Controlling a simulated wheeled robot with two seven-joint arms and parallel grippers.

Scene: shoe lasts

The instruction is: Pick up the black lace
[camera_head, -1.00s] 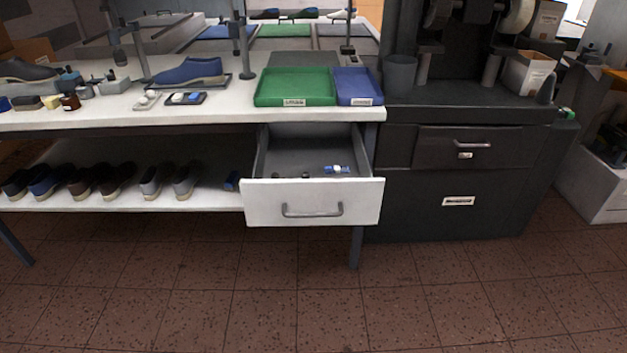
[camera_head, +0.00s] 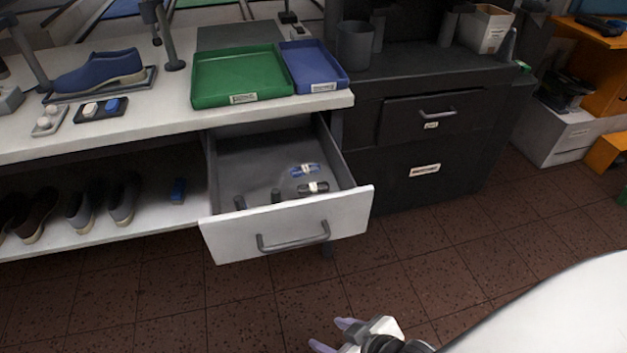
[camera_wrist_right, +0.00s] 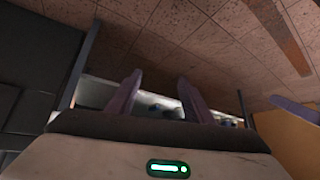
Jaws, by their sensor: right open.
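The black lace (camera_head: 313,188) is a small dark bundle with a white band. It lies inside the open white drawer (camera_head: 285,228), near its front right part. A blue lace (camera_head: 304,170) with a white band lies just behind it. My right gripper (camera_head: 332,335) is in front of and below the drawer, at the bottom of the head view, over the floor. It is open and empty, clear of the drawer. Its two fingers stand apart in the right wrist view (camera_wrist_right: 157,88), where I cannot make out the black lace. My left gripper is not in view.
Small dark pieces (camera_head: 276,195) stand at the drawer's front left. A green tray (camera_head: 240,97) and a blue tray (camera_head: 318,88) rest on the bench above it. A black cabinet (camera_head: 400,180) stands right of the drawer. The floor in front is clear.

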